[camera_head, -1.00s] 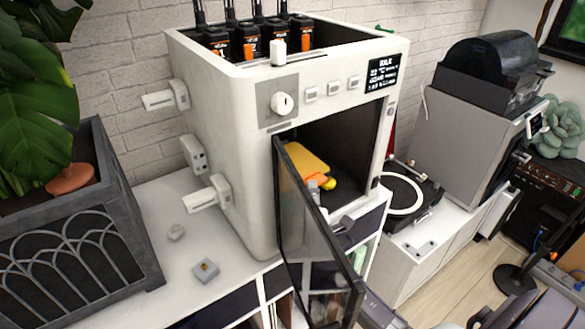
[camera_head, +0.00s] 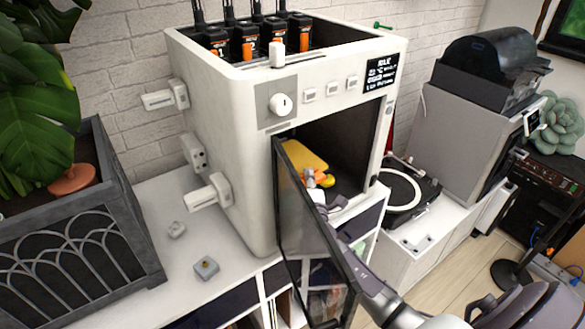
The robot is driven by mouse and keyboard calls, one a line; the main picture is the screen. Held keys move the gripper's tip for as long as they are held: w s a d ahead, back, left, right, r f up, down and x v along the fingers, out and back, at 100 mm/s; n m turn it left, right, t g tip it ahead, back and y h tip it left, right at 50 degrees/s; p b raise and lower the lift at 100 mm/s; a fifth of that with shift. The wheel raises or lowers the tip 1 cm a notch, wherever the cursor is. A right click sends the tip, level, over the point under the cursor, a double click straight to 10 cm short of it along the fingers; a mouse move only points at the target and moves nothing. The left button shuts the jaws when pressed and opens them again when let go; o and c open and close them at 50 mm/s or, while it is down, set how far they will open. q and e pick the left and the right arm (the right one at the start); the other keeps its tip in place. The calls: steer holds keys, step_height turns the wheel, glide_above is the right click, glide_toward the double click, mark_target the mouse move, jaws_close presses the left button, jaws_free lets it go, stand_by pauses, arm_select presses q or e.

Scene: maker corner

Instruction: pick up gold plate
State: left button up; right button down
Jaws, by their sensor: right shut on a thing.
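My right gripper (camera_head: 319,192) reaches into the chamber opening from the lower right, past the open door. It is shut on the near side of the gold plate, and the glass door partly hides its fingers and the contact. My left gripper is not in view.
The dark glass door (camera_head: 318,262) stands open toward me, close beside my right arm. A turntable (camera_head: 405,197) and a grey machine (camera_head: 460,140) stand to the right. A planter (camera_head: 80,245) is at the left. Small grey parts (camera_head: 206,268) lie on the white cabinet top.

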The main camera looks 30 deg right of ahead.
steer(key=shift+r, duration=0.15)
step_height(320, 180, up, 10)
steer(key=shift+f+p, duration=0.1)
steer(key=shift+p, duration=0.85)
steer(key=shift+f, duration=0.1)
